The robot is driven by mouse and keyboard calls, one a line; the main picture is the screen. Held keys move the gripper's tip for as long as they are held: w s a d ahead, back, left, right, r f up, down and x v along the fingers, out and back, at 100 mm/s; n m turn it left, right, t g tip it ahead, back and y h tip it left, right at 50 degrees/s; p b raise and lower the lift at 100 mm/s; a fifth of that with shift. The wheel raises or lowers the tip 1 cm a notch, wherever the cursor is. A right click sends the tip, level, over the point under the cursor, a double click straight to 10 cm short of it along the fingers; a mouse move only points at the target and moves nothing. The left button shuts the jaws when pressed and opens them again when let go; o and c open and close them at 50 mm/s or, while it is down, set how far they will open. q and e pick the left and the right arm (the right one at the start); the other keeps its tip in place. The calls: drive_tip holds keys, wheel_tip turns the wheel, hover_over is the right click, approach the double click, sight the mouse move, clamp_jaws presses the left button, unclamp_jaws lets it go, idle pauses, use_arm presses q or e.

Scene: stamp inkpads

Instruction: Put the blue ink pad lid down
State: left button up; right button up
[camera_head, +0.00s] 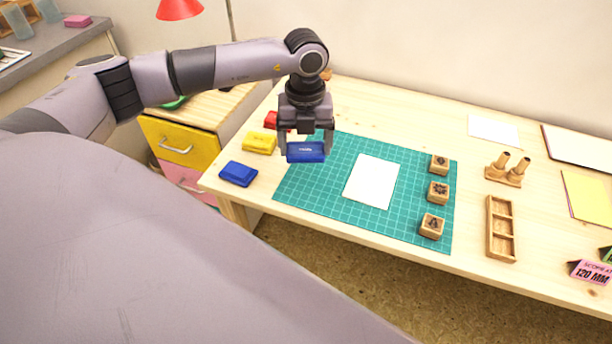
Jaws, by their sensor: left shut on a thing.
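My left gripper (306,148) points down over the upper left part of the green cutting mat (330,204). It is shut on the blue ink pad lid (306,155), which sits between its fingers. Whether the lid touches the mat or hangs above it I cannot tell. A blue ink pad (238,174) lies on the wooden table (380,112), left of the mat near the table's left edge. My right gripper is not in view.
A yellow ink pad (260,142) and a red one (271,120) lie behind the blue pad. White paper (371,181) and three wooden stamps (438,192) are on the mat. A wooden tray (489,231) and a stamp holder (506,172) stand to the right.

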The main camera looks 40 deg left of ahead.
sight(305, 187)
use_arm(q)
wheel_tip(305, 187, down, 10)
drive_tip(key=shift+f, duration=0.25)
idle(0.3)
drive_tip(key=shift+f, duration=0.2)
drive_tip(key=o, duration=0.9)
drive_tip(key=shift+c, duration=0.2)
drive_tip(key=shift+r, duration=0.15)
drive_tip(key=shift+r, duration=0.3)
wheel_tip(305, 187, up, 12)
drive_tip(key=shift+f+b, duration=0.2)
drive_tip(key=shift+b, duration=0.1)
